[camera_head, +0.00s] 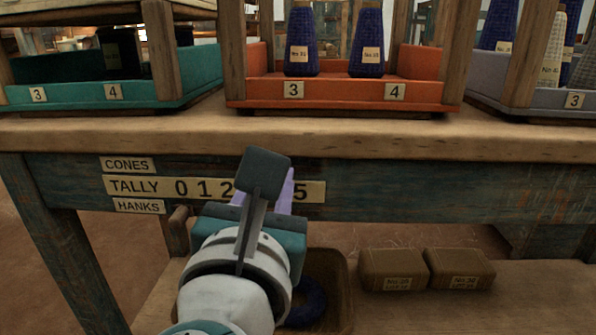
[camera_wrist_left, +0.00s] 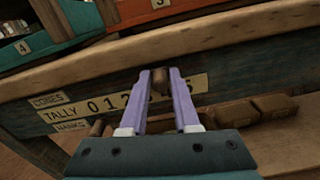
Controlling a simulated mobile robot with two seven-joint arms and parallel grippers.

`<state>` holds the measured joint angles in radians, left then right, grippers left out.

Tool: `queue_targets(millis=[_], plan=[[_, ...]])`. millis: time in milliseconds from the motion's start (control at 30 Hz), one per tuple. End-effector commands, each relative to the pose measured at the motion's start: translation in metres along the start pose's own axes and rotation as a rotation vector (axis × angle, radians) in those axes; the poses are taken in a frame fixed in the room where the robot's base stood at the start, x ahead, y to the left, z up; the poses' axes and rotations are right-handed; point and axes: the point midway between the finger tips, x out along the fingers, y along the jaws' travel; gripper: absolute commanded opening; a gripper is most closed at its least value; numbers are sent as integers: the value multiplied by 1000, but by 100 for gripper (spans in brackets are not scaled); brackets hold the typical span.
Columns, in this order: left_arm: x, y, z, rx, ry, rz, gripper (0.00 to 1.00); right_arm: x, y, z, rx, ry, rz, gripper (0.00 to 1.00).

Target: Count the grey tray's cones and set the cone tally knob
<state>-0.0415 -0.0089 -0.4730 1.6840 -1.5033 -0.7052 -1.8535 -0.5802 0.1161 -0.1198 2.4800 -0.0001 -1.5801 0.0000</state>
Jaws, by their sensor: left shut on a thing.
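The grey tray (camera_head: 512,97) is at the right in the head view, cut off by the edge and partly behind a post. It holds dark blue cones and pale cones (camera_head: 552,55); not all show. The tally strip (camera_head: 140,186) is on the table's front rail, between the CONES label (camera_head: 127,164) and the HANKS label (camera_head: 139,206). My left gripper (camera_head: 286,188) hides its middle numbers. In the left wrist view, its lilac fingers (camera_wrist_left: 160,82) are shut on a brown wooden knob (camera_wrist_left: 160,77), apparently the cone tally knob, around the strip's middle. Its exact number is hidden.
A second wooden knob (camera_head: 180,232) sits below, right of the HANKS label. A teal tray (camera_head: 200,68) and an orange tray (camera_head: 345,92) with blue cones stand on the table. Two brown packets (camera_head: 393,269) and a basket (camera_head: 338,290) lie on the lower shelf.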

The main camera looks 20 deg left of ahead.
Motion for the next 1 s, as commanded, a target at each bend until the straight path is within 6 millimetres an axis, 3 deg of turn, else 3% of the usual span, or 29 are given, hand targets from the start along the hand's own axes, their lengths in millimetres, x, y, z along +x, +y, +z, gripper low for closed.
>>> queue_targets(millis=[300, 333, 500, 800, 1000], plan=[[0, -2, -1, 5, 2, -1, 0, 0, 0, 0, -1, 0, 1, 54], [0, -2, -1, 5, 2, -1, 33, 0, 0, 0, -2, 0, 1, 54], [0, -2, 0, 4, 1, 0, 52, 0, 1, 0, -5, 0, 4, 54], [-2, -2, 0, 2, 1, 0, 53, -1, 2, 0, -7, -1, 5, 54], [-31, -1, 1, 4, 4, -2, 53, -8, 2, -2, -7, -1, 5, 54]])
